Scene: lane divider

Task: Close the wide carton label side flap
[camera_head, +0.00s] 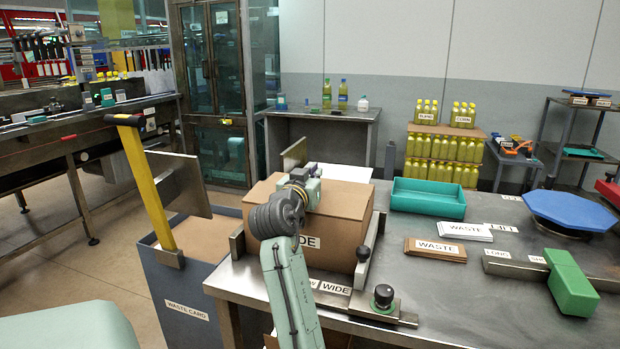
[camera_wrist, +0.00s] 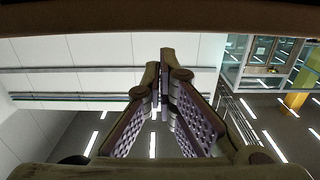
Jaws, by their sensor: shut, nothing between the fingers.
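The wide carton (camera_head: 338,228) is a brown box at the left end of the metal bench. Its front label is partly hidden behind my arm, with "IDE" showing. The right part of its top (camera_head: 345,196) looks flat and covered. My arm hides the left part and much of the label-side edge, so I cannot tell how the label side flap lies. My gripper (camera_head: 302,182) is over the carton's top left in the head view. In the wrist view its fingers (camera_wrist: 165,65) are together and empty. A brown band (camera_wrist: 160,18) crosses the top there; I cannot tell what it is.
A metal fence bar (camera_head: 370,250) stands along the carton's right side, with a black-knobbed clamp (camera_head: 383,297) in front. A waste card bin (camera_head: 180,295) with a yellow post (camera_head: 146,185) is at left.

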